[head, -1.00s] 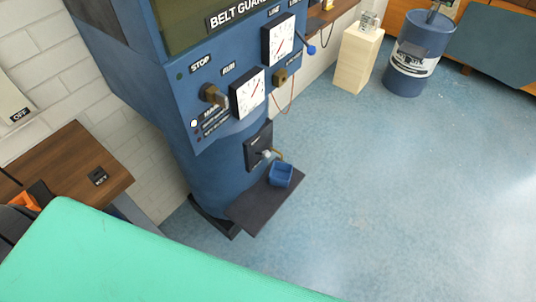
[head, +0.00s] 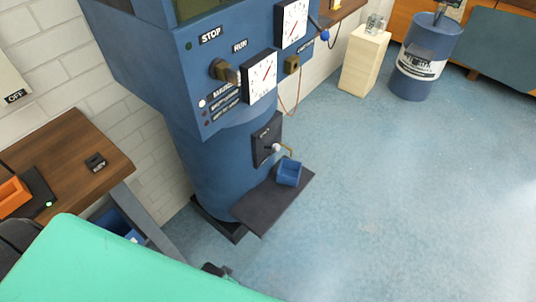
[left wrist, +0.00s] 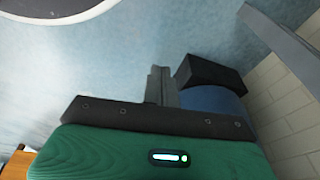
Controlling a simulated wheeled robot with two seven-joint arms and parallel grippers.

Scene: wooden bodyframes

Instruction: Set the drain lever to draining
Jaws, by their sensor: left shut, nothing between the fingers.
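The drain lever (head: 276,148), with a pale round knob, is on a dark plate (head: 263,142) low on the blue machine column. The lever's setting is too small to read. In the left wrist view my left gripper's fingers (left wrist: 161,86) are shut and empty, with a dark block and blue surface beyond them. The lever is not recognisable there. In the head view a small dark part shows past my green arm cover; I cannot tell whether it is the gripper. My right gripper is not in view.
The bin stands on a dark base plate (head: 262,212) jutting from the column. A brown wooden desk (head: 65,165) is at the left. A pale wooden pedestal (head: 364,62) and a blue drum (head: 423,62) stand at the back. The floor at right is clear.

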